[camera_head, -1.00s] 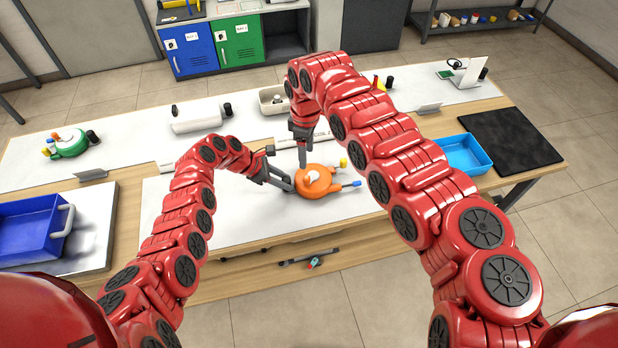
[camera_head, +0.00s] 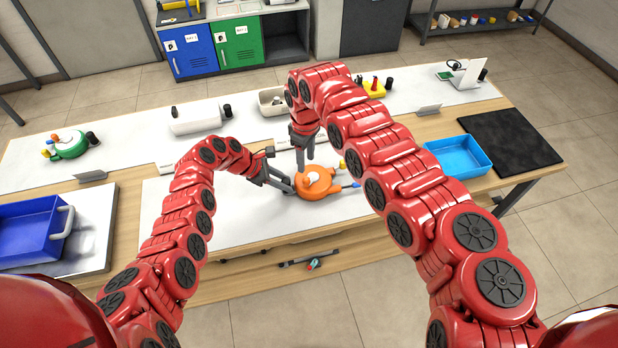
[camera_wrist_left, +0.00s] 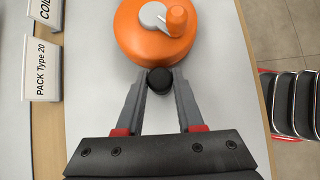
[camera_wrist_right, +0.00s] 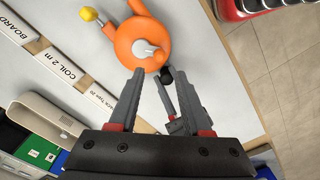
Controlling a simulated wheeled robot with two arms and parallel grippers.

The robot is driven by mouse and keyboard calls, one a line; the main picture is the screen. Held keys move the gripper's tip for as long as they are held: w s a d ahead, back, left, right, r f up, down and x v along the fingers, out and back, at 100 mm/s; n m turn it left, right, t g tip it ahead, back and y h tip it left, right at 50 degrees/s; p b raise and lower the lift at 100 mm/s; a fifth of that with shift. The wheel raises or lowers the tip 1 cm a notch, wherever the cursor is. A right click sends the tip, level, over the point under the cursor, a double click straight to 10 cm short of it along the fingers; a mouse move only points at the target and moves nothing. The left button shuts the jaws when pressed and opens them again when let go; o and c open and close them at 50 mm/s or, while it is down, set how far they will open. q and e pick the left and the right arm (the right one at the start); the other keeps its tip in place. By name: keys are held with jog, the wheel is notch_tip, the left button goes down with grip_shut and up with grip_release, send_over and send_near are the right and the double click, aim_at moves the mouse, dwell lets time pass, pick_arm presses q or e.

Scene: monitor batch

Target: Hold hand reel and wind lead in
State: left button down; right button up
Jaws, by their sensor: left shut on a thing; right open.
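The orange hand reel (camera_head: 320,190) lies on the white worktop, with a grey crank and orange knob on top. My left gripper (camera_head: 291,187) is shut on its black grip; the grip (camera_wrist_left: 160,80) shows between the fingertips in the left wrist view. My right gripper (camera_head: 304,165) is open, pointing down at the reel's back left. In the right wrist view its fingers spread either side of the crank knob (camera_wrist_right: 154,62), apart from it. A yellow end piece (camera_wrist_right: 89,14) sticks out from the reel. A blue lead end (camera_head: 356,184) is partly hidden by my right arm.
A light blue tray (camera_head: 456,157) and a black mat (camera_head: 512,138) are on the right. A dark blue crate (camera_head: 25,232) stands at left. A green reel (camera_head: 70,149) sits at back left. Label signs (camera_wrist_right: 66,71) stand behind the orange reel. Worktop left of the reel is clear.

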aim_at(306, 178)
jog(key=shift+f+m, duration=0.5)
jog(key=shift+f, duration=0.4)
notch_tip(306, 178, down, 4)
jog(key=shift+f, duration=1.2)
jog(key=n, duration=0.3)
jog(key=shift+n, duration=0.3)
grip_shut()
jog(key=shift+o, duration=1.1)
grip_release()
